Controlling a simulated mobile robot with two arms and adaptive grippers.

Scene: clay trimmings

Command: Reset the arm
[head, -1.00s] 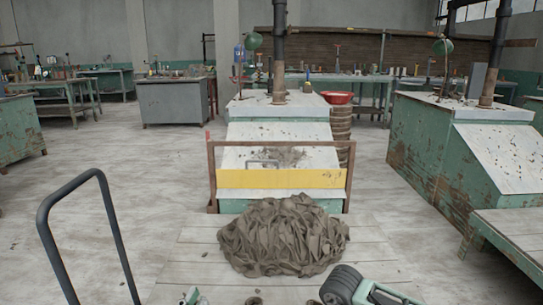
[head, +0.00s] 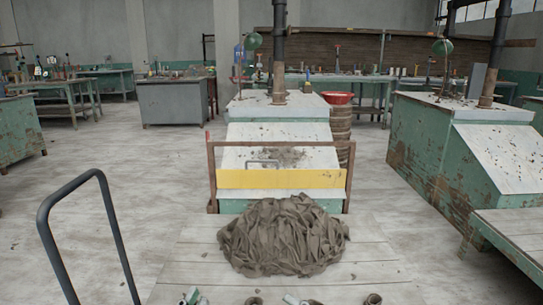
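A heap of brown-grey clay trimmings (head: 283,237) lies on a pale plank surface (head: 195,262) in the lower middle of the head view. Neither of my grippers shows in the head view now. Small metal and green pieces (head: 192,297) poke up at the bottom edge; they are cut off by the frame and I cannot tell what they are. A dark brown round piece (head: 373,300) sits at the bottom edge to their right.
A dark tubular handle (head: 110,225) rises at the left. A frame with a yellow board (head: 280,179) stands just behind the heap. Green benches (head: 455,160) stand at the right, and a red-topped barrel (head: 340,115) is behind. Open floor (head: 120,150) lies at the left.

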